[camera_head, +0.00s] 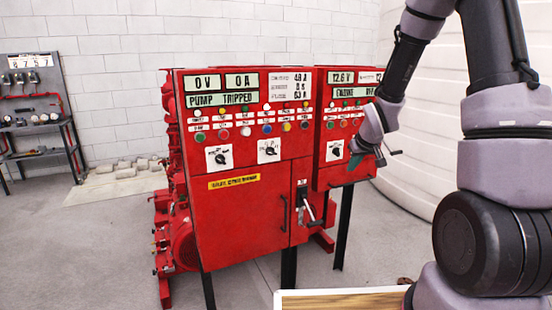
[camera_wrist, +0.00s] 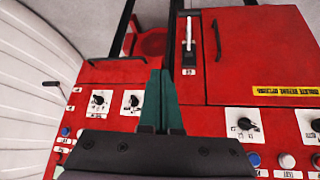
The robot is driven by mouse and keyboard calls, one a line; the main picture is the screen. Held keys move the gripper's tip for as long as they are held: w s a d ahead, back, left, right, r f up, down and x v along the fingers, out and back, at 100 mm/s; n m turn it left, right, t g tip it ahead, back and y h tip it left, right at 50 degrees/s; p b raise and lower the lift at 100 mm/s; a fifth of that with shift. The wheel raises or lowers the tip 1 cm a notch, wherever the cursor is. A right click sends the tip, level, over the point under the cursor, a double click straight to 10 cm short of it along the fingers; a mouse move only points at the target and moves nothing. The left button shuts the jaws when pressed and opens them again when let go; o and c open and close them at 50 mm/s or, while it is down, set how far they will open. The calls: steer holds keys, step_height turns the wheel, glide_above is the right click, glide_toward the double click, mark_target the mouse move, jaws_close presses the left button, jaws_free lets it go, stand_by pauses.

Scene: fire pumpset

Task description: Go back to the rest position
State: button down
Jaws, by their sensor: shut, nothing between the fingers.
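My gripper (camera_head: 355,163) is at the right-hand red cabinet (camera_head: 340,175), in front of its lower front near a black rotary switch (camera_head: 335,152). In the wrist view its two green fingers (camera_wrist: 163,90) lie together with nothing between them. That view shows the panels upside down. Two rotary switches (camera_wrist: 100,99) on white plates sit left of the fingers there. I cannot tell whether the fingertips touch the cabinet. My arm comes in from the right side of the head view.
The larger red cabinet (camera_head: 240,205) stands left, with lit displays, buttons and a lever handle (camera_head: 308,207). A red pump (camera_head: 180,245) is behind it. A shelf rack (camera_head: 35,110) stands far left. A large white ribbed tank (camera_head: 430,160) is behind my arm. Floor at left front is clear.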

steer(key=s+d+r+m, duration=0.15)
steer(key=s+r, duration=0.45)
steer(key=r, duration=0.6)
steer(key=s+a+r+m, duration=0.1)
steer(key=s+r+m, duration=0.1)
steer(key=s+r, duration=0.4)
steer(key=s+a+r+m+y, duration=0.1)
steer(key=s+r+m, duration=0.2)
steer(key=s+r, duration=0.4)
steer(key=s, duration=0.9)
steer(key=shift+a+r, duration=0.2)
steer(key=shift+a, duration=0.2)
steer(key=shift+w, duration=0.1)
